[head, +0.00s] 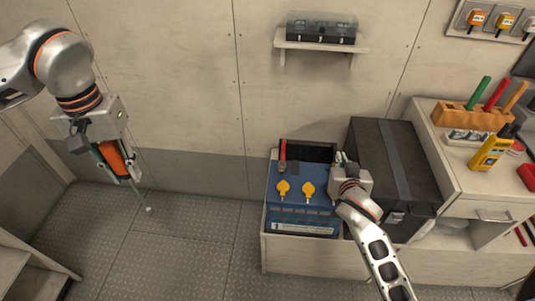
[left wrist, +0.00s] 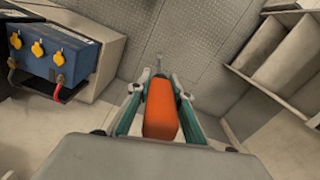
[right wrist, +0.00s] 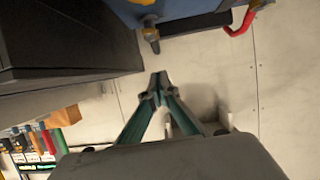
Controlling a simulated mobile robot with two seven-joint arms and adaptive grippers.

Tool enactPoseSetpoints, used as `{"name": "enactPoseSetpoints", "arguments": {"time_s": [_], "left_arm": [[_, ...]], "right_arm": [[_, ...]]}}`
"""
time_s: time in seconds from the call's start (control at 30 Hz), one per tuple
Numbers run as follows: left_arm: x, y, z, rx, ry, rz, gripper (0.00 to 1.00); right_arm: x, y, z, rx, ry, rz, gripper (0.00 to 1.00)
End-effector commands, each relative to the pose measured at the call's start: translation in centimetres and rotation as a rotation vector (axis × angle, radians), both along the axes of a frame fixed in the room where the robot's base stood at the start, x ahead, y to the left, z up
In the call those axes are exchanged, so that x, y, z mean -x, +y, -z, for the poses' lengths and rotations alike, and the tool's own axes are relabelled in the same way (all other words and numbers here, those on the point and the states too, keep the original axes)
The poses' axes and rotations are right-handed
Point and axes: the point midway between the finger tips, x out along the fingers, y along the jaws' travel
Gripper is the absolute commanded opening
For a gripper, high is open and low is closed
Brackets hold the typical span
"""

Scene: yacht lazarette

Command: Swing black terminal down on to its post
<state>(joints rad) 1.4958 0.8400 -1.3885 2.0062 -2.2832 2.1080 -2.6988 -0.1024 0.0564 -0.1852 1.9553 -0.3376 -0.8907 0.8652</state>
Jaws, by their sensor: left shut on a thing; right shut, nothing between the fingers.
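The blue battery (head: 300,213) with yellow caps sits in an open-topped bay. A dark clamp, apparently the black terminal (right wrist: 152,38), shows at the battery's edge in the right wrist view; whether it touches its post cannot be told. My left gripper (head: 122,165) is shut on an orange-handled tool (left wrist: 160,108), well left of the battery.
A red cable (head: 283,152) is at the battery's rear left. A black box (head: 382,165) stands close on the right. A counter (head: 452,150) with a tool rack (head: 455,116) is further right. A shelf (head: 320,46) is on the wall. The floor left of the battery is clear.

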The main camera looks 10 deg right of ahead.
Motion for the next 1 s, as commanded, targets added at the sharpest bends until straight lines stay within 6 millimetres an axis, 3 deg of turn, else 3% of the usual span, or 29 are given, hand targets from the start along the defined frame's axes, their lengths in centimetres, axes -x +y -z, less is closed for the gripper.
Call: {"name": "enactPoseSetpoints", "arguments": {"time_s": [0.2,0.3,0.5,1.0], "left_arm": [[0.0,0.0,0.5,0.0,0.002,0.0,0.0],[0.0,0.0,1.1,0.0,0.005,0.0,0.0],[0.0,0.0,1.6,0.0,0.008,0.0,0.0],[0.0,0.0,2.1,0.0,0.011,0.0,0.0]], "right_arm": [[-4.0,-1.0,1.5,0.002,-0.001,-0.001,0.0],[-3.5,-0.8,3.5,0.001,0.004,-0.002,0.0],[-3.2,-0.7,5.2,0.0,0.001,-0.001,0.0],[-3.2,-0.7,5.7,-0.001,-0.007,-0.002,0.0]]}}
